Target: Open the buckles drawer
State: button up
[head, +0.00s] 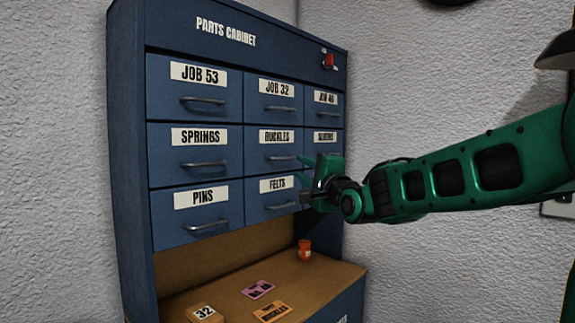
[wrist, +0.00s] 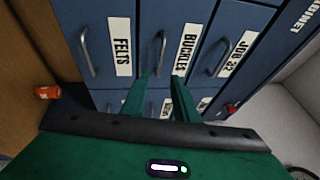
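The buckles drawer (head: 258,152) is the middle drawer of the blue cabinet and looks closed, flush with its neighbours. Its label and grey bar handle (wrist: 160,52) show in the wrist view, where the drawer (wrist: 185,48) is in the upper middle. My green gripper (head: 303,168) is in front of the cabinet, just right of that handle in the head view. In the wrist view its two fingers (wrist: 161,80) are apart, with tips on either side of the handle's near end. Nothing is seen between them. I cannot tell whether they touch the handle.
Other closed drawers surround it, with springs (head: 196,152) on the left and felts (head: 272,200) below. My gripper partly covers the right column. An orange bottle (head: 304,250) and several cards lie on the wooden shelf (head: 235,285) below. A red switch (head: 328,61) is at top right.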

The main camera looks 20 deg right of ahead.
send_near(289, 161)
jog(key=w+a+r, duration=0.2)
jog(key=a, duration=0.1)
jog(key=shift+w+a+r, duration=0.15)
jog(key=shift+w+r, duration=0.2)
jog(key=shift+w, duration=0.05)
grip_shut()
jog(key=shift+f, duration=0.2)
dwell(1.0)
